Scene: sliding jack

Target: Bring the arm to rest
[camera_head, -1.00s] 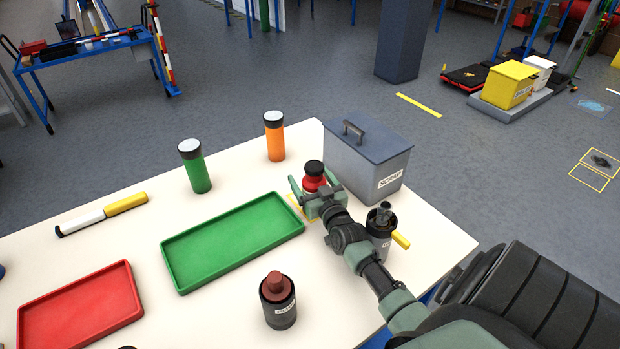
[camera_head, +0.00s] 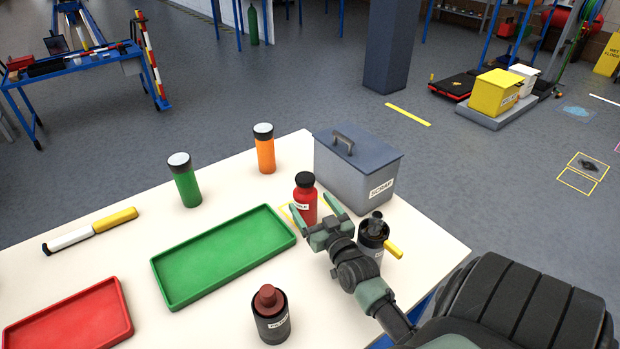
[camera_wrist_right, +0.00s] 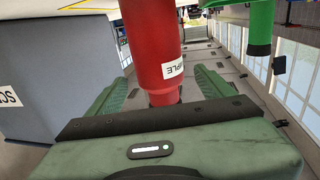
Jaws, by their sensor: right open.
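My right gripper (camera_head: 325,220) is open over the table, its green fingers spread and pointing toward a red bottle (camera_head: 305,199) with a black cap. The bottle stands upright on the table, on or beside a yellow outline. In the right wrist view, the red bottle (camera_wrist_right: 155,50) with a white label shows ahead, between the two spread fingers (camera_wrist_right: 162,95) and apart from them as far as I can tell. My left gripper is not in view.
A grey lidded scrap box (camera_head: 355,172) stands close behind the gripper. A dark canister with a yellow handle (camera_head: 372,238) stands right beside my arm. Green tray (camera_head: 225,256), red tray (camera_head: 70,322), dark bottle (camera_head: 271,315), green cylinder (camera_head: 185,181) and orange cylinder (camera_head: 264,150) share the table (camera_head: 420,262).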

